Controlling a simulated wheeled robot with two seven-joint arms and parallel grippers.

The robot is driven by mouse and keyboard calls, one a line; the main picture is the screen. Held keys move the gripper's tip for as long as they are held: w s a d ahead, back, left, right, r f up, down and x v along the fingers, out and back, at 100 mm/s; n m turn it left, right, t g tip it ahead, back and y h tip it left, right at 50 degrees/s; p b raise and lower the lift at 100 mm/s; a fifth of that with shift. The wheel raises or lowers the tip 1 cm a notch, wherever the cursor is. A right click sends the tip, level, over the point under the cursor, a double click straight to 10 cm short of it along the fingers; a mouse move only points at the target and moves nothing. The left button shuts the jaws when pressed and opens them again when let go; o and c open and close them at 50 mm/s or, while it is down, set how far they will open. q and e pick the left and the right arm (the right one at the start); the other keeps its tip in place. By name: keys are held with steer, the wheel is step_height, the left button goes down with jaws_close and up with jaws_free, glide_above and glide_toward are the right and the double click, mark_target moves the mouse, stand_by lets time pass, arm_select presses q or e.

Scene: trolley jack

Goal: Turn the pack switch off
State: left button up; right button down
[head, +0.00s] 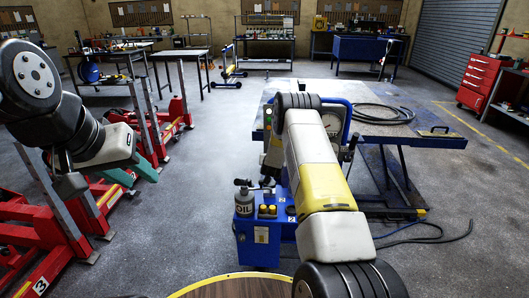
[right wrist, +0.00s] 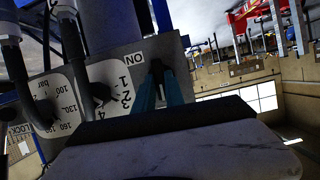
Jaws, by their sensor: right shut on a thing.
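The blue power pack (head: 262,240) stands on the floor in front of me, partly hidden behind my right arm. In the right wrist view its grey panel (right wrist: 120,68) shows upside down, with an ON label. My right gripper (right wrist: 161,82) has its teal fingers close together at the panel beside that label, shut on the dark pack switch (right wrist: 157,68), which is mostly hidden between them. Which way the switch is set cannot be told. In the head view the right gripper is hidden by its arm. My left gripper (head: 130,178) is open and empty at the left.
A selector knob (right wrist: 101,92) marked with numbers and a bar scale (right wrist: 52,98) lie left of the right fingers. Red jacks (head: 60,235) are below the left gripper. A lift table (head: 410,135) stands behind right.

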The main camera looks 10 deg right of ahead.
steer(key=shift+s+f+n, duration=0.1)
steer(key=shift+f+n, duration=0.1)
steer(key=shift+n, duration=0.1)
stand_by(0.4)
steer(key=c, duration=1.4)
jaws_free()
steer(key=shift+r, duration=0.1)
steer(key=v, duration=0.7)
steer(key=shift+s+a+r, duration=0.15)
steer(key=shift+s+a, duration=0.05)
steer(key=shift+s, duration=0.05)
